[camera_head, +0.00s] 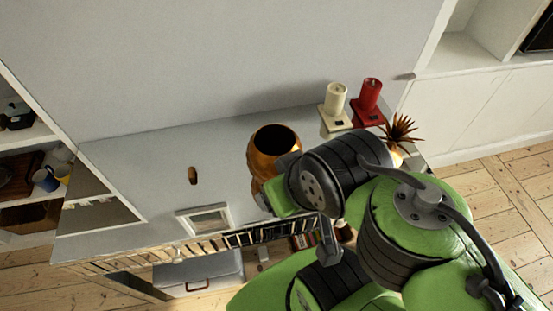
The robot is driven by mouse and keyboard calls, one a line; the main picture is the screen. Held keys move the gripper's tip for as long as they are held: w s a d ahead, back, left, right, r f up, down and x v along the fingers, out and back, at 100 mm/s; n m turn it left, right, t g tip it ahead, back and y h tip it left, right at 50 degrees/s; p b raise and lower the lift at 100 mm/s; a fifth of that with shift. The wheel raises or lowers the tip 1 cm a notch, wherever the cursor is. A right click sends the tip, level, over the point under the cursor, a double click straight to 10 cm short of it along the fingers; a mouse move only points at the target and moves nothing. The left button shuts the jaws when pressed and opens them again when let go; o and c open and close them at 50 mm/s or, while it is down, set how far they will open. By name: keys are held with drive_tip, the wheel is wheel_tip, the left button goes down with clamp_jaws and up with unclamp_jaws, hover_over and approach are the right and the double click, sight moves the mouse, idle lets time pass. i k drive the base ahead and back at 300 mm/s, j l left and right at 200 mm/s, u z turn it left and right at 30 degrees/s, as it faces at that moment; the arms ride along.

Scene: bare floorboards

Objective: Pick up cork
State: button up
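The cork (193,175) is a small brown piece on the light grey top of the low cabinet (130,165), left of the middle of the picture. It stands apart from the other objects, with bare surface around it. My green and black arm comes in from the lower right and reaches over the front right part of the cabinet top. The arm's end is near the golden vase, well to the right of the cork. The fingertips cannot be made out, so whether my gripper is open or shut does not show.
A golden vase (262,165) stands right of the cork. A picture frame (204,219) lies near the front edge. Shelves (40,133) flank the left side.

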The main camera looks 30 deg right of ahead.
sight(191, 171)
drive_tip(key=k+j+u, duration=0.15)
drive_tip(key=j, duration=0.15)
drive_tip(key=k+j+u, duration=0.15)
drive_tip(key=j, duration=0.2)
drive_tip(key=i+j+u, duration=0.2)
drive_tip(key=j, duration=0.2)
drive_tip(key=j+u, duration=0.25)
drive_tip(key=j, duration=0.2)
drive_tip(key=i+j+u, duration=0.2)
drive_tip(key=j, duration=0.2)
drive_tip(key=i+l+u, duration=0.1)
drive_tip(key=i+u, duration=0.15)
drive_tip(key=i+l+u, duration=0.25)
drive_tip(key=i+j, duration=0.05)
drive_tip(key=j, duration=0.05)
